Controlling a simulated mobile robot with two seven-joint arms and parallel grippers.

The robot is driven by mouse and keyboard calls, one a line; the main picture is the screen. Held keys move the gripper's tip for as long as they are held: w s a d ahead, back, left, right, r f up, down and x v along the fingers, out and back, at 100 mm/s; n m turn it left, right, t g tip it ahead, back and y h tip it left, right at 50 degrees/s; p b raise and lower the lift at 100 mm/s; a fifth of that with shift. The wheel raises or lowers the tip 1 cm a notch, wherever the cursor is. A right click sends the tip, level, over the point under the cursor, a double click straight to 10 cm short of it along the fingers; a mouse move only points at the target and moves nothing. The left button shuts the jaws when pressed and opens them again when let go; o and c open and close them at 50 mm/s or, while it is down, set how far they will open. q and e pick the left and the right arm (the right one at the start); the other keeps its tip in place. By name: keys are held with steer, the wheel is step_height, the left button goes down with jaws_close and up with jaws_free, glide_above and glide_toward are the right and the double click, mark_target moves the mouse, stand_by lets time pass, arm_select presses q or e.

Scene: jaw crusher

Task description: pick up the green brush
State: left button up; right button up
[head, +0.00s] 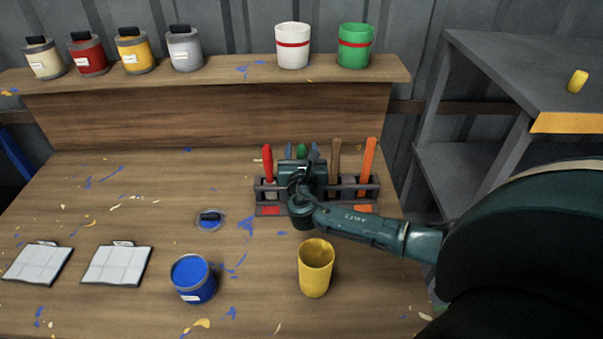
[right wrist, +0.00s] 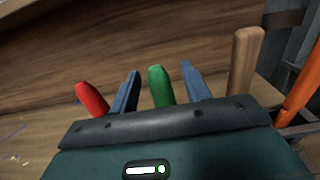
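The green brush (head: 301,150) stands in the tool rack (head: 266,195) on the workbench, with only its green handle top showing behind my right gripper. In the right wrist view the green handle (right wrist: 160,86) rises between the two blue-grey fingers. My right gripper (head: 302,157) is at the rack; its fingers (right wrist: 160,90) are apart, one on each side of the handle, with a visible gap on both sides. The brush's lower part is hidden by the gripper body. My left gripper is not in view.
A red-handled tool (head: 267,160) stands left of the green brush; a wooden handle (head: 335,155) and an orange one (head: 369,157) stand right. A yellow cup (head: 316,268) and blue paint can (head: 193,280) stand in front. The left bench has free room.

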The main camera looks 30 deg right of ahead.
jaws_close()
steer(key=shift+r, duration=0.1)
stand_by(0.3)
